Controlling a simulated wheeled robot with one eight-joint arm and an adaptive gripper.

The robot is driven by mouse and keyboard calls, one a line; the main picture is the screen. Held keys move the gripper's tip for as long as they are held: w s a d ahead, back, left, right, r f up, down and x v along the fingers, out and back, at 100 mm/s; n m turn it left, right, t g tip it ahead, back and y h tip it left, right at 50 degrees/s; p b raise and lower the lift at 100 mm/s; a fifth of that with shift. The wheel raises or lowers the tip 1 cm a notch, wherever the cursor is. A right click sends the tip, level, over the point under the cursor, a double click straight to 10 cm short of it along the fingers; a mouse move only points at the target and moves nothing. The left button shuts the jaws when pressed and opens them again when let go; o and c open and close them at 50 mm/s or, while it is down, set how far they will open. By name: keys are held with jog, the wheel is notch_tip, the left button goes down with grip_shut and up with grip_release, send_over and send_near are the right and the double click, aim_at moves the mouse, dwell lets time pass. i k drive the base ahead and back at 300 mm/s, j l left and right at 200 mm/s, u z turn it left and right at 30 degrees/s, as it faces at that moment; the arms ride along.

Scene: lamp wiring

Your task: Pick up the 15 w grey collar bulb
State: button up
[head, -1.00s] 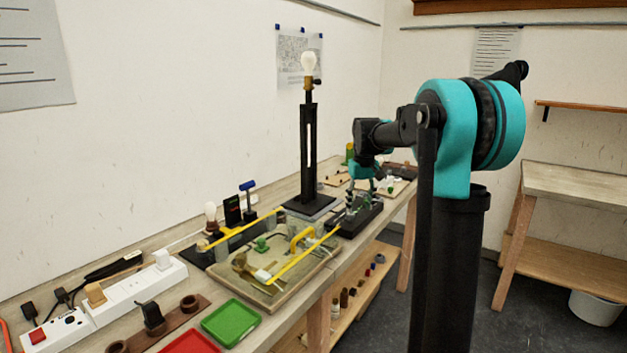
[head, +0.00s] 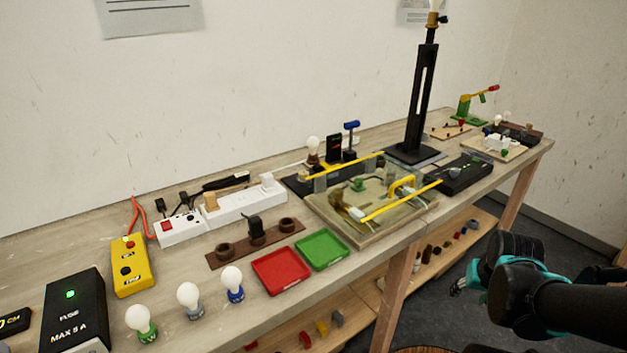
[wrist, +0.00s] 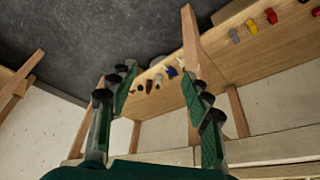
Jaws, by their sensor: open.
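The grey collar bulb (head: 188,298) stands upright on the near left of the bench in the head view, its white globe above a grey collar. It is the middle one of a row, between a green collar bulb (head: 140,322) and a blue collar bulb (head: 233,283). My gripper (wrist: 158,85) is open and empty in the wrist view, its fingers spread and pointing toward the lower shelf. In the head view my arm is at the lower right, off the bench's front side and far from the bulbs. No bulb from the row shows in the wrist view.
A black fuse box (head: 75,310) and a yellow tester (head: 131,265) stand left of the bulbs. A red tray (head: 281,271) and a green tray (head: 322,249) lie to their right. A tall black lamp stand (head: 421,100) rises farther back. Small parts lie on the lower shelf (head: 400,272).

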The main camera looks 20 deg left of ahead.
aim_at(187, 293)
jog(key=k+j+u, duration=0.1)
jog(key=k, duration=0.4)
jog(key=u, duration=1.6)
jog(key=j, duration=0.2)
